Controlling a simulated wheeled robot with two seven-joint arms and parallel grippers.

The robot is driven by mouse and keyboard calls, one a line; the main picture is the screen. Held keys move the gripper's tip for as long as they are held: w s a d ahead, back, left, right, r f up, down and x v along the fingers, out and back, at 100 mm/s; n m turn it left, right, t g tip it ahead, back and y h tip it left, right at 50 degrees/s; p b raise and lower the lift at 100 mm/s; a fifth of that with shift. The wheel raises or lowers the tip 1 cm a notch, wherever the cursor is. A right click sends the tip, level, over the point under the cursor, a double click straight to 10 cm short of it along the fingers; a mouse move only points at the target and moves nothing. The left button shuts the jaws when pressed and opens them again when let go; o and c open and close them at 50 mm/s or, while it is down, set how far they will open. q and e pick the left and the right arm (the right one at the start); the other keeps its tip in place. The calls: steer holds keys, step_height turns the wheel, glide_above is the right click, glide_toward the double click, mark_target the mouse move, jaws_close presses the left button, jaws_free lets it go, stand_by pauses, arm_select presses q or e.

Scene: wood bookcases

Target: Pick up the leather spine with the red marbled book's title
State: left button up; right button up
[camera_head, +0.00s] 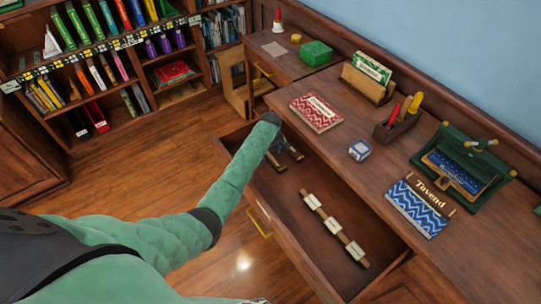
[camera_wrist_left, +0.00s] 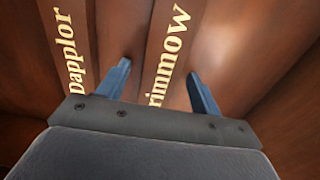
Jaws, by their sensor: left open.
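The red marbled book (camera_head: 316,112) lies on the desk; its pale title label is too small to read. Two brown leather spines with gold letters lie in the open drawer. One, reading "Dapplor" (camera_wrist_left: 76,60), is at the left in the left wrist view. The other, showing "rimmow" (camera_wrist_left: 170,55) with its start hidden, lies between my fingers there. In the head view the spines (camera_head: 292,153) are partly hidden by my left gripper (camera_head: 278,152). That gripper is open, low over them in the drawer (camera_head: 330,196); contact cannot be told.
A rod with white blocks (camera_head: 334,230) lies in the drawer. On the desk are a blue-patterned book (camera_head: 415,212) with a "Tuvend" spine, a blue-white cube (camera_head: 359,150), a pen holder (camera_head: 396,129) and a green case (camera_head: 466,165). Bookcases stand at left.

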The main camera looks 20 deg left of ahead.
arm_select(q)
steer(key=c, duration=1)
steer(key=shift+r, duration=0.1)
steer(key=shift+c, duration=0.2)
